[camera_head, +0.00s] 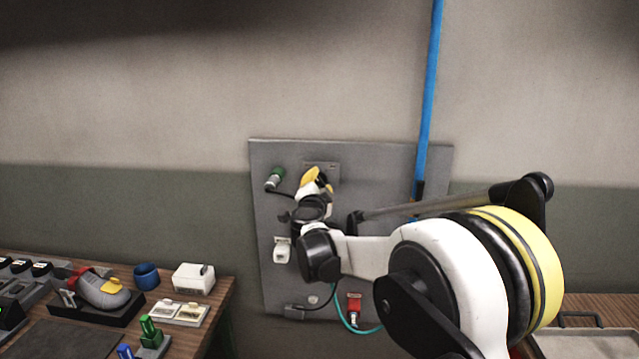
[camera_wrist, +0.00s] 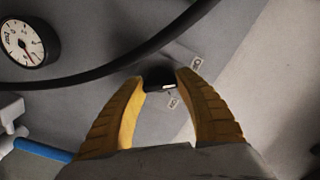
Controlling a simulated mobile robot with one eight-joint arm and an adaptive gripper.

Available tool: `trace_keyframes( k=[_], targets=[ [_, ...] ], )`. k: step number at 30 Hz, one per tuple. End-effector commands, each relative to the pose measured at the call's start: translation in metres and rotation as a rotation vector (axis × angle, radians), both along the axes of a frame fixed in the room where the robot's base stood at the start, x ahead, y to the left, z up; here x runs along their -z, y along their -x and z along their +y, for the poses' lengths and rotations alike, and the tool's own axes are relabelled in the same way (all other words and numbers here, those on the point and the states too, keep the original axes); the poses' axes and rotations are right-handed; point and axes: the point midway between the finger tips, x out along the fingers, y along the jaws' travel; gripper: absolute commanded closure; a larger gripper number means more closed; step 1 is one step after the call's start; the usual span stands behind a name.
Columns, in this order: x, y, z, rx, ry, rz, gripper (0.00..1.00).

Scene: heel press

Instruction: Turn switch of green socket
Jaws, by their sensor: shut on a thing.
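The green socket (camera_head: 276,176) is on the upper left of the grey wall panel, with a dark cable from it. My gripper (camera_head: 318,180) is at the panel's upper middle, right of the green socket. In the wrist view my gripper (camera_wrist: 160,78) has its two yellow fingers shut on a small black switch knob (camera_wrist: 158,76) with a pale mark. In the head view my gripper hides the knob.
A round gauge (camera_wrist: 26,42) and a black cable (camera_wrist: 85,75) lie near the fingers. A white socket (camera_head: 282,251) and a red socket (camera_head: 354,306) are lower on the panel (camera_head: 265,215). A blue pipe (camera_head: 430,100) runs down the wall. A cluttered workbench (camera_head: 215,310) stands left.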

Motion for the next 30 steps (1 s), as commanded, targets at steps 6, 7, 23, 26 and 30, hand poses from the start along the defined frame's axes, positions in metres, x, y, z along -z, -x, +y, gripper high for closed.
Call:
trace_keyframes(
  k=[6, 7, 23, 26, 30],
  targets=[
    [-0.0009, -0.0004, 0.0000, -0.001, 0.018, 0.000, 0.90],
    [-0.0009, -0.0004, 0.0000, -0.001, 0.019, 0.000, 0.90],
    [-0.0005, -0.0002, 0.0000, 0.000, 0.017, 0.001, 0.37],
    [-0.0004, 0.0001, 0.0000, 0.000, 0.017, 0.001, 0.37],
    [-0.0006, 0.0090, 0.0010, -0.001, 0.017, 0.000, 0.37]
  ],
)
